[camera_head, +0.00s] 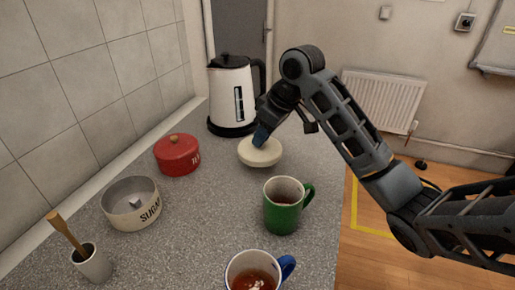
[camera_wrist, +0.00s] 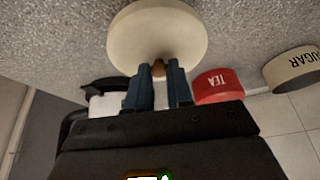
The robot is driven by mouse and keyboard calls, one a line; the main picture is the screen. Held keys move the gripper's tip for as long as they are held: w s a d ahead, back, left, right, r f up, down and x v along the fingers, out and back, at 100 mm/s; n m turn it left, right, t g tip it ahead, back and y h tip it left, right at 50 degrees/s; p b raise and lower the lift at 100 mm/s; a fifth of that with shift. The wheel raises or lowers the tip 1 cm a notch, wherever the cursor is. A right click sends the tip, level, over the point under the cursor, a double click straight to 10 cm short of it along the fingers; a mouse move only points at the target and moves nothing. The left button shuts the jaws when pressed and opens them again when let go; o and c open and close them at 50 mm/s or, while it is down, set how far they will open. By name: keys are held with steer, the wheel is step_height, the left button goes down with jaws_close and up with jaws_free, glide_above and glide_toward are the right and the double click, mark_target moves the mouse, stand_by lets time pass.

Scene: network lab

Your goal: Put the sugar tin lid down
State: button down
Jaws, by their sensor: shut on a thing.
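The sugar tin lid (camera_head: 262,155) is a round cream disc at the far part of the counter, in front of the kettle. My gripper (camera_head: 262,137) is above it, shut on its knob. In the wrist view the lid (camera_wrist: 157,35) shows with its brown knob (camera_wrist: 158,69) between my blue fingertips (camera_wrist: 158,72). The lid looks level and at or very near the counter; I cannot tell whether it touches. The sugar tin (camera_head: 131,205) stands open at the left, with something small and white inside.
A red tea tin (camera_head: 177,156) stands left of the lid, and a white kettle (camera_head: 231,95) behind it. A green mug (camera_head: 283,208) and a blue-handled mug of tea (camera_head: 252,274) stand nearer. A small pot (camera_head: 92,264) is front left. The counter (camera_head: 205,220) is clear mid-front.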

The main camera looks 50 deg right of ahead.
mark_target(257, 150)
steer(key=shift+w+a+f, duration=0.4)
steer(key=shift+w+a, duration=0.05)
steer(key=shift+f, duration=2.05)
steer(key=shift+f, duration=0.15)
steer(key=c, duration=1)
jaws_free()
steer(key=v, duration=1.1)
steer(key=shift+w+r, duration=0.1)
steer(key=shift+r, duration=0.2)
steer(key=shift+s+r, duration=0.25)
steer(key=shift+r, duration=0.15)
